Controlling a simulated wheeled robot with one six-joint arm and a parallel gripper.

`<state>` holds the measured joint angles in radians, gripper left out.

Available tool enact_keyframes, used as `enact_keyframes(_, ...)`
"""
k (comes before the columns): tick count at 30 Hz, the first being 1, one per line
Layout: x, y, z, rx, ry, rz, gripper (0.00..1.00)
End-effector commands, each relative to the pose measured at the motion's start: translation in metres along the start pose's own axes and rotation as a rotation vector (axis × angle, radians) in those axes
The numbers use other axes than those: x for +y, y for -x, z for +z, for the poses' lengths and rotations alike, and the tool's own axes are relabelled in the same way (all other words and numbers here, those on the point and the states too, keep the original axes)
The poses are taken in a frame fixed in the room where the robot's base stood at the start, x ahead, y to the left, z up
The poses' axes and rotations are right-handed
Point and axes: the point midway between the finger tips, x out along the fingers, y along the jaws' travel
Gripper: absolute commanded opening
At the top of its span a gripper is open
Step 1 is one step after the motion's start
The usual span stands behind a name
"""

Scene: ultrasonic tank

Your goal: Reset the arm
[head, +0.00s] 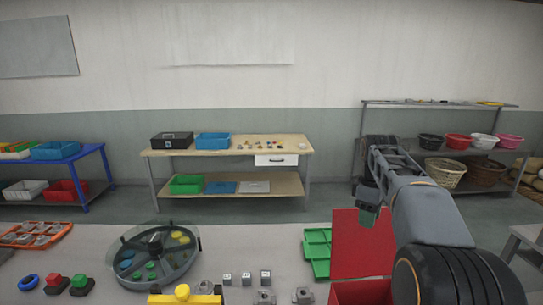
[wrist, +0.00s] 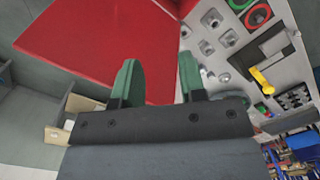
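My arm reaches forward over the right part of the near table in the head view. My gripper (head: 369,213) hangs at its end, beside the upright red panel. In the wrist view the two green fingers of my gripper (wrist: 160,85) stand well apart. Nothing shows between them except the background, with the red panel (wrist: 95,45) beyond. The gripper is open and empty.
The near table (head: 105,235) holds a round dark tank (head: 154,254), an orange tray (head: 35,234), a green tray (head: 317,250), a red panel (head: 360,245) and several small grey parts. A wooden workbench (head: 228,146) and a rack of bowls (head: 440,103) stand behind.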

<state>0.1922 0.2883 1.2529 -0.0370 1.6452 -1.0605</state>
Motion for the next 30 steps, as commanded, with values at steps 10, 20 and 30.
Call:
enact_keyframes(10, -0.076, -0.06, 0.009, 0.181, -0.66, 0.117, 0.38)
enact_keyframes(20, -0.171, -0.115, 0.04, 0.364, -0.93, 0.143, 0.38)
enact_keyframes(30, -0.209, -0.117, 0.055, 0.443, -0.878, 0.17, 0.38)
